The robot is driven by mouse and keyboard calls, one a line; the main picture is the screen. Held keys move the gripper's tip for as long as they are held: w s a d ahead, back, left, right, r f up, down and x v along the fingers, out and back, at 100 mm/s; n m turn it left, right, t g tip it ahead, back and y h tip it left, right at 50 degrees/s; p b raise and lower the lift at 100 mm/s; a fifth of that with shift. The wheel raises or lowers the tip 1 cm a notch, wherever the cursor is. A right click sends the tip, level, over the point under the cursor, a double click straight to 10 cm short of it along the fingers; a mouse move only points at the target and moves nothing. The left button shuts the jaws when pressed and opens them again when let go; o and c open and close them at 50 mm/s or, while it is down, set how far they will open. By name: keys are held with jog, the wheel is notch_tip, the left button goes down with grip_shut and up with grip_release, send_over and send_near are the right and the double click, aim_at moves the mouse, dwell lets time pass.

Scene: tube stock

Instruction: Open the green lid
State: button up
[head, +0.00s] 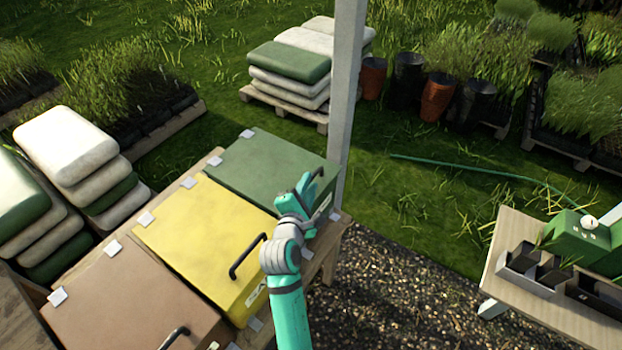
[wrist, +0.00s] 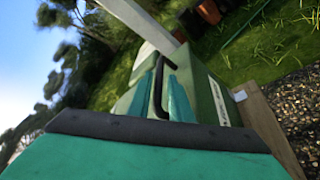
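The green lid (head: 262,160) is closed on the rearmost box of a row of three. Its black handle (head: 318,173) is at the lid's right end, partly hidden by my gripper. My gripper (head: 312,186) is at that end of the lid. In the wrist view, the two teal fingers (wrist: 161,92) stand apart, with the black handle (wrist: 158,85) showing between and beyond them. I cannot tell whether either finger touches the handle. The green box (wrist: 206,95) shows behind the fingers.
A yellow lid (head: 205,235) with a black handle and a brown lid (head: 130,305) are nearer in the same row. A pale post (head: 347,90) stands just behind the green box. A potting table (head: 555,300) is at the right; gravel lies between.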

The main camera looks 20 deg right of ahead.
jog(key=shift+x, duration=1.55)
grip_shut()
jog(key=shift+r, duration=0.1)
